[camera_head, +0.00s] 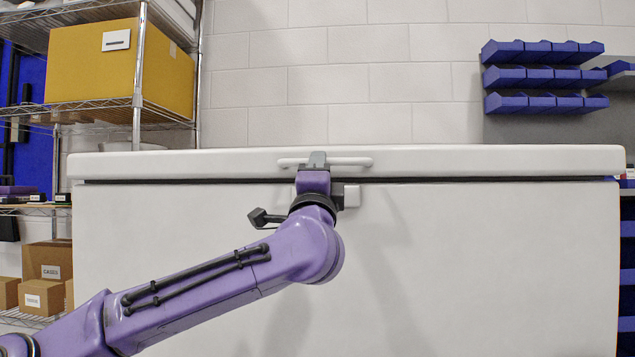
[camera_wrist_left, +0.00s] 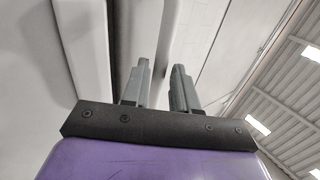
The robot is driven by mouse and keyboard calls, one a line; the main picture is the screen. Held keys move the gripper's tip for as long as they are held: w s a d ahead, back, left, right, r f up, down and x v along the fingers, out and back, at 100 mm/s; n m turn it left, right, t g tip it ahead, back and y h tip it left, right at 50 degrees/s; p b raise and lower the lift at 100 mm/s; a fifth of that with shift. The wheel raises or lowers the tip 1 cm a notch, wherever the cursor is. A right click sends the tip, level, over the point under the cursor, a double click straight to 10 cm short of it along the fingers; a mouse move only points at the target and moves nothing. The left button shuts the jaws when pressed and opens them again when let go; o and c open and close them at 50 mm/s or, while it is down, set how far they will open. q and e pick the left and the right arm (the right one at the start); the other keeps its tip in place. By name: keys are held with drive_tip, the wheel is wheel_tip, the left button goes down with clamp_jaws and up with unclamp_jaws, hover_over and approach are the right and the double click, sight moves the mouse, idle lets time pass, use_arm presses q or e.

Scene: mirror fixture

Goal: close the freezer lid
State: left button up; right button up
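The white freezer lid (camera_head: 480,161) lies low and looks nearly level over the white freezer body (camera_head: 480,270). A thin dark gap runs along between them. A white bar handle (camera_head: 353,162) sits on the front of the lid. My left gripper (camera_head: 318,160) is at the middle of this handle, with its grey fingertips overlapping it in the head view. In the left wrist view, the two fingers of the left gripper (camera_wrist_left: 160,85) stand apart, close to white freezer surfaces. I cannot tell whether they touch the handle. My right gripper is not in view.
A wire shelf at the left holds a large yellow box (camera_head: 120,70) and smaller cardboard boxes (camera_head: 45,275). Blue bins (camera_head: 545,77) hang on the wall at the right. A pale block wall (camera_head: 340,80) stands behind the freezer. The space above the lid looks clear.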

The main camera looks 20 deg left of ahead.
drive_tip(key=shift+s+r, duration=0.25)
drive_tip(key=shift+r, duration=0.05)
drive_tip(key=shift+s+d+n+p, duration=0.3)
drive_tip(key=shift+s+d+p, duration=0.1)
drive_tip(key=shift+p, duration=0.1)
use_arm(q)
drive_tip(key=v, duration=0.7)
drive_tip(key=shift+r, duration=0.2)
drive_tip(key=shift+s+d, duration=0.1)
drive_tip(key=shift+s, duration=0.05)
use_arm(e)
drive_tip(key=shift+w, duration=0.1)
